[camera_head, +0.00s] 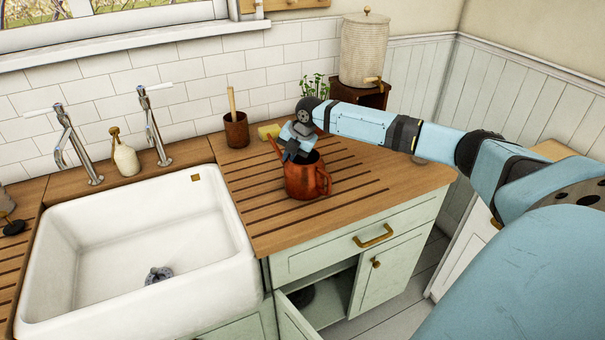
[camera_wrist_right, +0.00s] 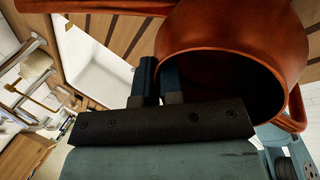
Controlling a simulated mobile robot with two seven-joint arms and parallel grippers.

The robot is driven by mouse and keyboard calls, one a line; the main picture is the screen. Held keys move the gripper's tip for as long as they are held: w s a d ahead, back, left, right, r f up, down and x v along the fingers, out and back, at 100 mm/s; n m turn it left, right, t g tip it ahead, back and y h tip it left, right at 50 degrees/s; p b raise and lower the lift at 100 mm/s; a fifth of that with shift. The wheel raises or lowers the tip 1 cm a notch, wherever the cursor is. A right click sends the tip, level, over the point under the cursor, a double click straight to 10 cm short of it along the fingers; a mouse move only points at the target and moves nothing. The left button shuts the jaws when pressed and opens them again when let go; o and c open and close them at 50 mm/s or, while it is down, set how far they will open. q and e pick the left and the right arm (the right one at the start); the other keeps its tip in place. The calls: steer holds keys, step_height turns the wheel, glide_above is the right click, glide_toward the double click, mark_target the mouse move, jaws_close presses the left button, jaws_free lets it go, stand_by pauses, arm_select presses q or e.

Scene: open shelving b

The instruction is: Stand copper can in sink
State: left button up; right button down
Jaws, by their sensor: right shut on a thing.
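The copper can (camera_head: 303,181) is upright on the grooved wooden drainboard, right of the sink. Its spout points up to the left and its handle is on the right. In the right wrist view the can (camera_wrist_right: 235,30) fills the upper right, with its dark open mouth facing the camera. My right gripper (camera_head: 297,150) is at the can's rim and shut on it; its fingers (camera_wrist_right: 158,78) show at the rim's left edge. The white sink (camera_head: 235,245) is at the left, and it also shows in the right wrist view (camera_wrist_right: 88,62). My left gripper is not in view.
Two taps (camera_head: 152,125) and a soap bottle (camera_head: 125,158) stand behind the sink. A brown pot (camera_head: 236,133) with a brush, a yellow sponge (camera_head: 268,131) and a plant (camera_head: 315,88) are behind the can. A cupboard door (camera_head: 297,318) hangs open below the counter.

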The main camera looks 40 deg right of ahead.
stand_by(0.9)
steer(key=shift+d+r, duration=0.1)
steer(key=shift+r, duration=0.35)
step_height(320, 180, up, 19)
steer(key=s+a+f+m+g+h+p, duration=0.1)
steer(key=s+a+f+m+h+p, duration=0.1)
steer(key=s+a+m, duration=0.4)
steer(key=s+a+f+m+g+h+p, duration=0.1)
steer(key=s+a+f+m+h+p, duration=0.1)
steer(key=s+a+f+m, duration=0.3)
steer(key=s+a+f+m+g+h+p, duration=0.2)
steer(key=s+a+m, duration=0.4)
steer(key=a+m, duration=0.6)
steer(key=shift+s+a+f+p, duration=0.3)
steer(key=shift+a+f+p, duration=0.55)
steer(key=shift+a, duration=1.05)
steer(key=shift+a+r, duration=0.1)
steer(key=shift+r, duration=0.1)
steer(key=shift+w+a, duration=0.1)
steer(key=shift+a, duration=0.2)
